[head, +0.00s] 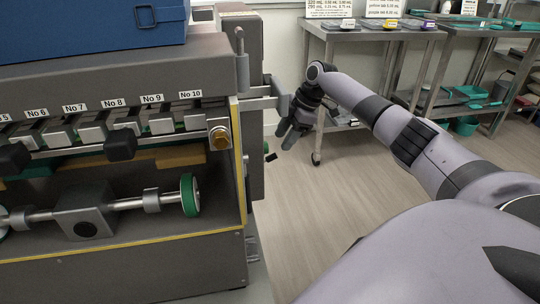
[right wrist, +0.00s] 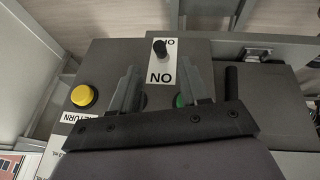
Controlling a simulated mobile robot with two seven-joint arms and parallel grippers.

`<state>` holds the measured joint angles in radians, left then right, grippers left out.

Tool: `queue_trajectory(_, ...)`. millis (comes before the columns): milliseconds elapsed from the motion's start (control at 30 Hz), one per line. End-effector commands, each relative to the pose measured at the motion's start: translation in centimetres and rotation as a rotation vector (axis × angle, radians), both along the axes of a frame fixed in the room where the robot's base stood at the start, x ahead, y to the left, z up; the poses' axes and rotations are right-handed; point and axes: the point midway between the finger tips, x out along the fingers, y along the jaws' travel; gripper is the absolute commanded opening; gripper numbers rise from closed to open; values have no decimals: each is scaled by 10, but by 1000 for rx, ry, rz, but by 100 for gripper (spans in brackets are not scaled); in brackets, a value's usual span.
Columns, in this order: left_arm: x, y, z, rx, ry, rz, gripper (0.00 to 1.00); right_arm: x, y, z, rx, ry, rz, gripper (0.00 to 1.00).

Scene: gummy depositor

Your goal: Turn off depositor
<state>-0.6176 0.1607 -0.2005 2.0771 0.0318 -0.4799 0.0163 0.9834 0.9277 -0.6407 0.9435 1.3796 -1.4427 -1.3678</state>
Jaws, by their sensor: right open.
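The depositor (head: 120,240) is the large grey machine filling the left of the head view. In the right wrist view its grey control panel (right wrist: 105,62) faces the camera. A black knob (right wrist: 160,48) sits on a white label (right wrist: 162,73) with black letters; "NO" reads at its lower end. A green button (right wrist: 180,101) shows partly beside the right finger, and a yellow button (right wrist: 84,95) is at the left. My right gripper (head: 287,138) is open and empty beside the machine's right side; its fingers (right wrist: 162,72) stand either side of the label. My left gripper is out of view.
A black lever (right wrist: 231,84) stands right of the fingers in the right wrist view. A blue box (head: 90,28) sits on top of the machine. Metal tables (head: 375,33) with trays stand at the back right. The wooden floor (head: 320,205) between is clear.

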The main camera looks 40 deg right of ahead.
Motion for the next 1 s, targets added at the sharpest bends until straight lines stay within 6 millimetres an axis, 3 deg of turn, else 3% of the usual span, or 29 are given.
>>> queue_trajectory(333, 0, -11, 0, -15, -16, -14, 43, 16, 16, -49, 1, 2, 1, 45)
queue_trajectory(733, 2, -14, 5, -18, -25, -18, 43, 19, 19, -58, 0, 0, 0, 45)
queue_trajectory(767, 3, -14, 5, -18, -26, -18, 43, 19, 19, -58, 0, 0, 0, 42)
queue_trajectory(900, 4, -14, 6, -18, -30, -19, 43, 19, 19, -58, -1, 0, 0, 0)
queue_trajectory(1000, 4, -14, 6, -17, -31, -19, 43, 19, 19, -58, -1, 0, 0, 0)
